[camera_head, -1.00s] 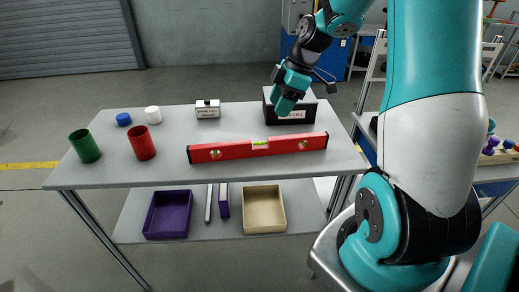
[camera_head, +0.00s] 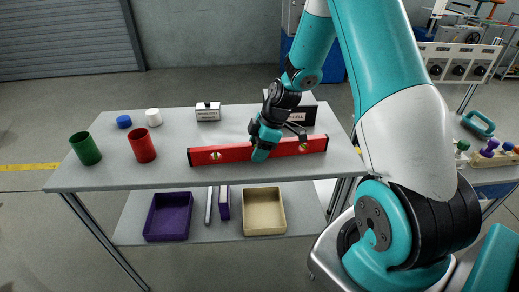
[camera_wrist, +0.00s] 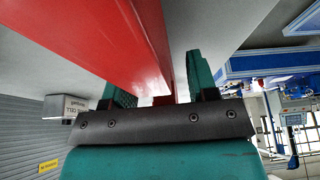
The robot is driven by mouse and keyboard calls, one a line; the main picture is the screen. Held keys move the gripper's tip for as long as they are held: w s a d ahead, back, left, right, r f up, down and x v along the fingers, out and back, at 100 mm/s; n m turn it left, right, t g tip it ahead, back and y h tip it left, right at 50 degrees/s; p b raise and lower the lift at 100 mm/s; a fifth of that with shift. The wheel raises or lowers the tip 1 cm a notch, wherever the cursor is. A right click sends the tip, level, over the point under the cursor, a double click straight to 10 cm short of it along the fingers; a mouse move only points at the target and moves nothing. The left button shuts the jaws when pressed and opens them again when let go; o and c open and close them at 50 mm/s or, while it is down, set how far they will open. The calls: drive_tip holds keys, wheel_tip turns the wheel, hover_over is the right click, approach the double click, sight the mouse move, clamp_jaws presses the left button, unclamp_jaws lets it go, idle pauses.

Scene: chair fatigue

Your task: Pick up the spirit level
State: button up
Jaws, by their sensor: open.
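The red spirit level (camera_head: 226,153) lies lengthwise on the grey table top (camera_head: 190,176), with black ends and round yellow vials. My gripper (camera_head: 261,150) is at the middle of the level and covers its centre vial in the head view. In the wrist view the level (camera_wrist: 100,40) runs between the two teal fingers of my gripper (camera_wrist: 160,85), which stand apart on either side of it. Whether a finger touches the level cannot be told.
Purple (camera_head: 168,216) and tan (camera_head: 264,211) trays sit on the lower shelf.

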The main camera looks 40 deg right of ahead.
clamp_jaws()
drive_tip(key=shift+r, duration=0.1)
